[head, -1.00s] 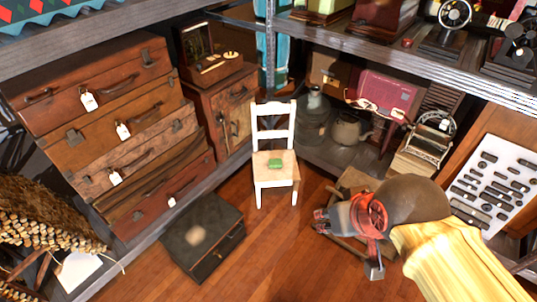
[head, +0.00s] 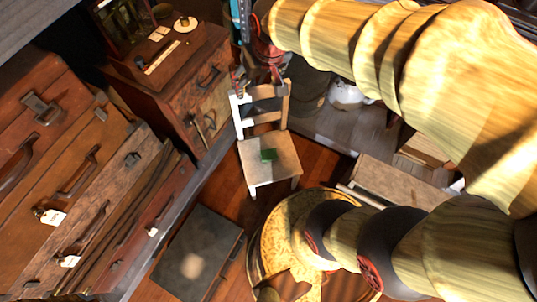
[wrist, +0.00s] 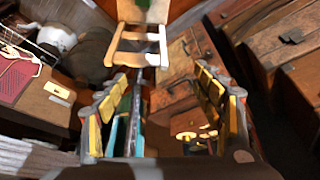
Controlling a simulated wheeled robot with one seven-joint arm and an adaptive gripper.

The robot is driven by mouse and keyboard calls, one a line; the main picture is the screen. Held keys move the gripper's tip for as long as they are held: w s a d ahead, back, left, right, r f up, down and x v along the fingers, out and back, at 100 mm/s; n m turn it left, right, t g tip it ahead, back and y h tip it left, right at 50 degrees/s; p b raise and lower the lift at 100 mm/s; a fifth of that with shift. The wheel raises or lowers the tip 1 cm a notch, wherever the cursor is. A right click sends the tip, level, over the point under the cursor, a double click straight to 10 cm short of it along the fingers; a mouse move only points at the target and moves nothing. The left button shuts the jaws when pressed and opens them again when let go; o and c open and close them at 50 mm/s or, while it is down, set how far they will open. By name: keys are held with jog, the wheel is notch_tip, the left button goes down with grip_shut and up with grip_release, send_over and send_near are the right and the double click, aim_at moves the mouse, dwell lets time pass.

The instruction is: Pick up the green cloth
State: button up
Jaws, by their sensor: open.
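The chair (wrist: 140,58) shows at the top of the wrist view, backrest nearest.
Stacked brown suitcases (head: 75,185) stand at the left. A wooden cabinet (head: 190,85) is left of the chair. A dark box (head: 195,250) lies on the floor in front. A low box (head: 400,185) sits at the right. Bare wooden floor surrounds the chair's front.

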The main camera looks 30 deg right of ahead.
jog(key=o, duration=0.4)
jog(key=shift+m+g, duration=0.3)
jog(key=shift+g, duration=0.3)
jog(key=w+d+f, duration=0.1)
jog(key=w+f, duration=0.6)
jog(key=w+d+f, duration=0.1)
jog(key=w+f, duration=0.2)
jog(key=f, duration=0.1)
jog(key=shift+w+d, duration=0.25)
jog(key=shift+d, duration=0.1)
jog(key=shift+o, duration=0.2)
jog(key=m+g+b, duration=0.2)
jog(key=g, duration=0.1)
send_over(269, 152)
jog(key=f, duration=5.3)
jog(key=shift+a, duration=0.2)
jog(key=shift+d+f+b, duration=0.15)
jog(key=shift+f+b, duration=1.1)
jog(key=shift+f, duration=1.6)
